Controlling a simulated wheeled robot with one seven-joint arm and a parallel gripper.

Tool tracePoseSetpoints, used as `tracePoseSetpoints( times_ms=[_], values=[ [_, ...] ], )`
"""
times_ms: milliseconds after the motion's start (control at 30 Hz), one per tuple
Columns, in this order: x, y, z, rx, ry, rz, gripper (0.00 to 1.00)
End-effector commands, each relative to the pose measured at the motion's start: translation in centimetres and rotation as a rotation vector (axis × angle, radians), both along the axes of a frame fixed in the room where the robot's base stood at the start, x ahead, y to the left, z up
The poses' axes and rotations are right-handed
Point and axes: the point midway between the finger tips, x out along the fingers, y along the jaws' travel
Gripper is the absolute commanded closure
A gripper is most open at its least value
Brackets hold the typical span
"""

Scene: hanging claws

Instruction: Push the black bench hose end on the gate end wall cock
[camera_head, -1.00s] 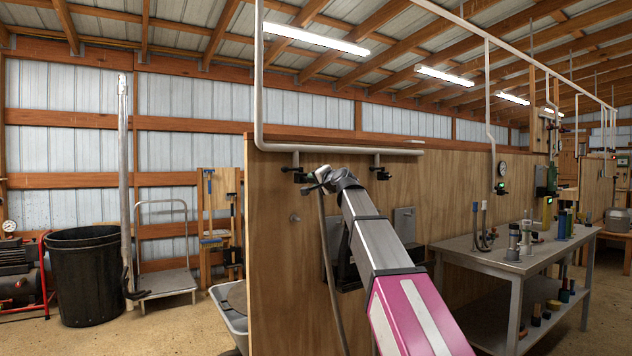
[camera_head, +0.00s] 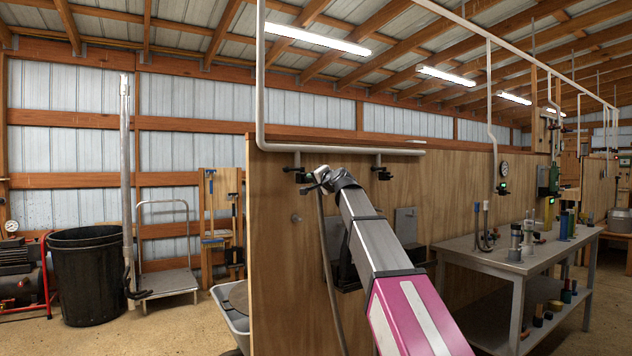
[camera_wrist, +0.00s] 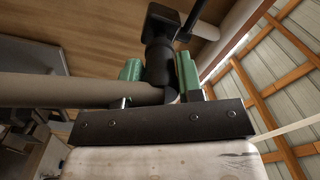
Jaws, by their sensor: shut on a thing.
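My gripper (camera_wrist: 160,74) is shut on the black hose end (camera_wrist: 157,66), which sits between its green fingertips in the wrist view. A grey-brown hose (camera_wrist: 70,88) runs off to the left there and hangs down beside my arm in the head view (camera_head: 326,265). A black block-shaped cock (camera_wrist: 176,24) is right above the hose end; they look in line and touching, but I cannot tell how far the end is on. In the head view my gripper (camera_head: 316,182) is just right of and below the left wall cock (camera_head: 298,173). A second wall cock (camera_head: 382,173) is farther right.
Both cocks hang from a pale pipe (camera_head: 340,149) along the plywood wall (camera_head: 275,240). A grey workbench (camera_head: 490,258) with tools stands at the right. A grey bin (camera_head: 232,310) is by the wall's near end. A black barrel (camera_head: 88,280) and cart stand left on open floor.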

Motion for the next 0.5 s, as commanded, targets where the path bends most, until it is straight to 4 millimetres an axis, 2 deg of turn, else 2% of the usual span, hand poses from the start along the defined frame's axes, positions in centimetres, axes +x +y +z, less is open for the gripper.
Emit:
tracePoseSetpoints(
  times_ms=[500],
  values=[
    [1.2, 0.7, 0.0, 0.000, 0.000, 0.000, 1.00]
  ],
)
